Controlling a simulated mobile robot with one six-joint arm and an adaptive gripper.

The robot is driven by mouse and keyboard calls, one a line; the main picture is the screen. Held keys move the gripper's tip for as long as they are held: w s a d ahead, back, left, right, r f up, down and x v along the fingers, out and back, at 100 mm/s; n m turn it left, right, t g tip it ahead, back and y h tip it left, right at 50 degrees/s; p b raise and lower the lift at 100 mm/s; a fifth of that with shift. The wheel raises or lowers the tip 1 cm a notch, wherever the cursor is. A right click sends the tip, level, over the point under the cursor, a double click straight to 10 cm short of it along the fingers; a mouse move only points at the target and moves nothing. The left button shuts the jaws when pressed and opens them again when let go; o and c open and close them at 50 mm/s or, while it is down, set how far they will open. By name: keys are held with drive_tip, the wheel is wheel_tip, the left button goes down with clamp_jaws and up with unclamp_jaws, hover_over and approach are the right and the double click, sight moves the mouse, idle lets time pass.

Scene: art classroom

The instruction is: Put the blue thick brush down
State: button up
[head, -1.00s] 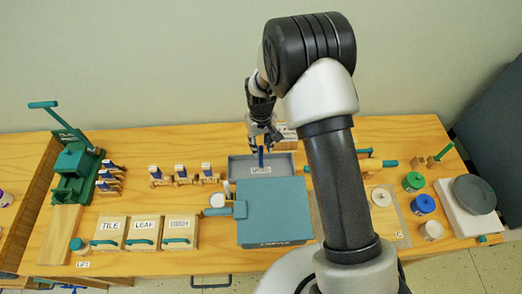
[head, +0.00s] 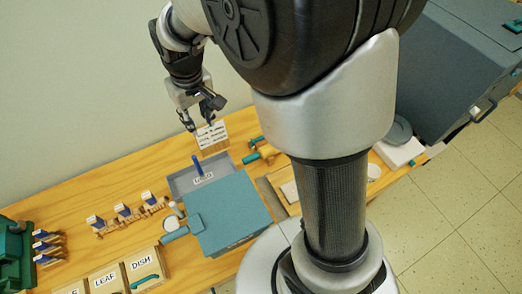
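The blue brush (head: 197,165) shows as a short blue handle at the left part of a shallow grey tray (head: 236,164) in the head view. It looks upright or slightly tilted; its lower end is hard to make out. A white label (head: 203,179) with small dark lettering sits in front of it. My gripper (head: 203,127) is above and behind the tray, apart from the brush. Its fingers are spread with nothing between them.
A teal-topped box (head: 232,215) stands in front of the tray. A lettered white card (head: 211,136) on a wooden holder is behind it. Small blue-and-white stamps (head: 122,211) and labelled wooden boxes (head: 143,268) are to the left. A large grey cabinet (head: 455,75) stands at right.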

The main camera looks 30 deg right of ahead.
drive_tip(key=s+d+r+t, duration=0.1)
drive_tip(key=s+d+r, duration=0.1)
drive_tip(key=s, duration=0.5)
drive_tip(key=s+d+r+m+t, duration=0.1)
drive_tip(key=s+d+r, duration=0.1)
drive_tip(key=s+r, duration=0.3)
drive_tip(key=s+d+r+m+t, duration=0.1)
drive_tip(key=s+d+r, duration=0.1)
drive_tip(key=s, duration=0.9)
drive_tip(key=shift+r, duration=0.7)
drive_tip(key=shift+d, duration=0.1)
